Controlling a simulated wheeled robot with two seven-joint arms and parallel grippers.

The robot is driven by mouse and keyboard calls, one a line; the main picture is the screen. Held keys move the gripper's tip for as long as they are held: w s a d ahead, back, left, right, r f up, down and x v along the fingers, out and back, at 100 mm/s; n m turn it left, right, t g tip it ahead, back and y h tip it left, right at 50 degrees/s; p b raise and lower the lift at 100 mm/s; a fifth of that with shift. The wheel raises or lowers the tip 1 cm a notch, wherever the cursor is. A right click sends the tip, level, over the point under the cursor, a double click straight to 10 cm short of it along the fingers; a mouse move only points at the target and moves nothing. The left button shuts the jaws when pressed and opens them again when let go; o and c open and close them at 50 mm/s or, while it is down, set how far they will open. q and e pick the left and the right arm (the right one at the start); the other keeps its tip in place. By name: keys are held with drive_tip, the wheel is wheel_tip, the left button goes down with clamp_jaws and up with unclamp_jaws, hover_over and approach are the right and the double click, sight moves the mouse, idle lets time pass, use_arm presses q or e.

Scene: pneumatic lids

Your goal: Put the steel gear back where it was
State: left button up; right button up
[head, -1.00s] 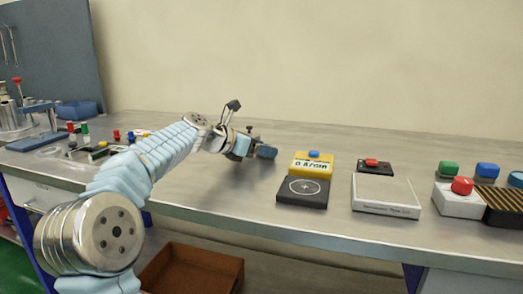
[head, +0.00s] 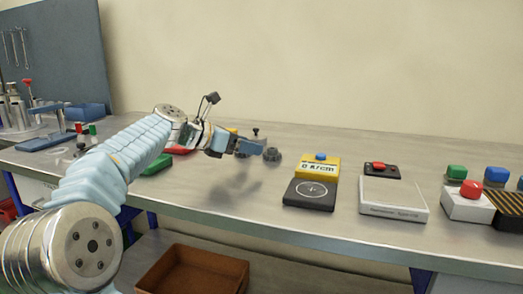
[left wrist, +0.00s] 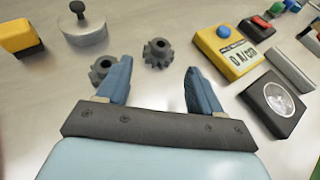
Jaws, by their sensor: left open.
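Two dark grey toothed gears lie on the steel bench. In the left wrist view, one gear (left wrist: 158,52) lies just beyond the gap between my fingertips, and the other gear (left wrist: 103,68) is beside the left finger, partly hidden by it. I cannot tell by look which is steel. In the head view, a gear (head: 272,154) lies just right of my left gripper (head: 248,148). The left gripper (left wrist: 158,72) is open and empty, its blue fingers spread above the bench. My right gripper is not in view.
A yellow meter (head: 320,167) with a black circle-marked pad (head: 310,195) stands right of the gripper. A white box (head: 393,199) and button boxes stand farther right. A knobbed grey disc (left wrist: 85,32) and a yellow-black block (left wrist: 20,37) are at the wrist view's upper left.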

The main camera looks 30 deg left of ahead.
use_arm(q)
drive_tip(key=shift+v, duration=2.05)
